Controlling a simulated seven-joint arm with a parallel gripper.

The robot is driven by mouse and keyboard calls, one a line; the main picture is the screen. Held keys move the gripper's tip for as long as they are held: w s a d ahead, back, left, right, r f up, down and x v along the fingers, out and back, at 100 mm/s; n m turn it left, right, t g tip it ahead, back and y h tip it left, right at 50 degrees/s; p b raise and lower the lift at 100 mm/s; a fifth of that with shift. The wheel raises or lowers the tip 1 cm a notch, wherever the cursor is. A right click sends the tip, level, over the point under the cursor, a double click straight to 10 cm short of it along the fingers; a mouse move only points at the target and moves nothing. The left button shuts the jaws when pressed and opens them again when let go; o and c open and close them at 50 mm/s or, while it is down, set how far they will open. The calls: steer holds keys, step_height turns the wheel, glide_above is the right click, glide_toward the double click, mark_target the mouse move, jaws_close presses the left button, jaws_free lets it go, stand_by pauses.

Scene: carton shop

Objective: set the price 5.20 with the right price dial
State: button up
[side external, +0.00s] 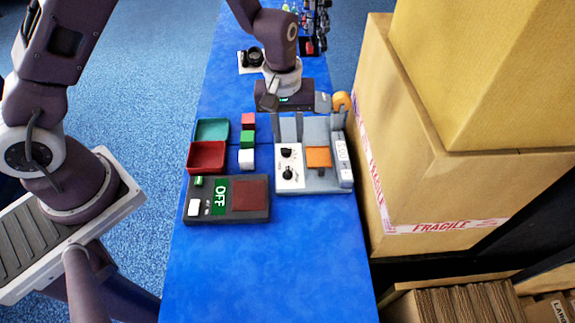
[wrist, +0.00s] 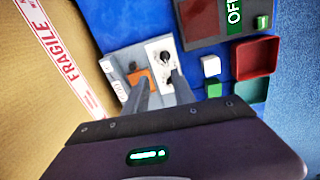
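A grey pricing device (side external: 332,186) has a white panel (side external: 279,183) with two black dials, an upper dial (side external: 287,153) and a lower dial (side external: 287,173), and an orange pad (side external: 318,157). A number strip (side external: 342,152) runs along its right side; its digits are too small to read surely. My gripper (side external: 288,137) is above the device's far edge, pointing down toward the white panel. In the wrist view my gripper (wrist: 161,80) has its fingers apart with nothing held between them. One dial (wrist: 165,57) shows beyond the fingertips; the other is largely hidden by them.
A dark device (side external: 257,216) with an OFF sign stands at left. Red (side external: 206,157) and teal (side external: 212,129) trays and red, green and white (side external: 246,158) cubes lie behind it. A large carton (side external: 430,200) borders the right. The blue table's front is clear.

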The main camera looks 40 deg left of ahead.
mark_target(287, 170)
steer(key=shift+n+g+y, duration=0.3)
steer(key=shift+n, duration=0.1)
step_height(287, 170, down, 13)
steer(key=shift+a+r, duration=0.1)
jaws_close()
